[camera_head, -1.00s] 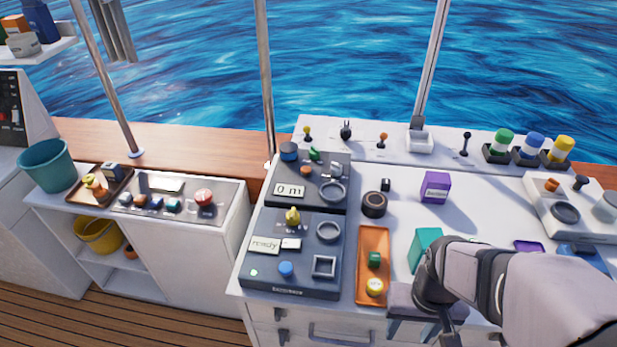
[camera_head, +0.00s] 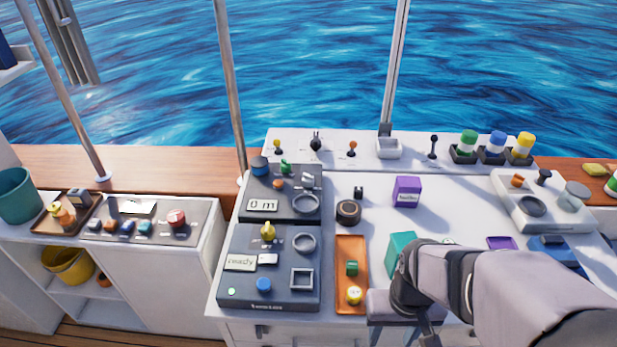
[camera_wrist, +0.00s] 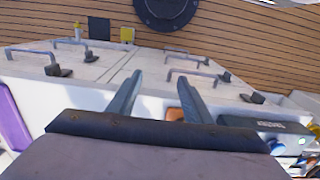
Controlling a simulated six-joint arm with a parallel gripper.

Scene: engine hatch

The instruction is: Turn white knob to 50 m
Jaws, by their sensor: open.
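A small white knob (camera_head: 308,181) sits on the upper dark panel (camera_head: 250,216), at the right of an orange knob (camera_head: 278,183). The display (camera_head: 263,205) on that panel reads "0 m". The knob's exact pointing is too small to tell. My gripper (camera_wrist: 161,84) is open and empty in the wrist view, its two fingers well apart. In the head view my arm hangs over the console's front edge, right of and nearer than the white knob, and well apart from it. The wrist view does not show the knob.
A lower dark panel (camera_head: 238,292) carries a "ready" display. An orange tray (camera_head: 346,246) with small items, a teal box (camera_head: 401,251) and a dark ring (camera_head: 348,212) lie right of the panels. A purple box (camera_head: 407,191) stands farther back.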

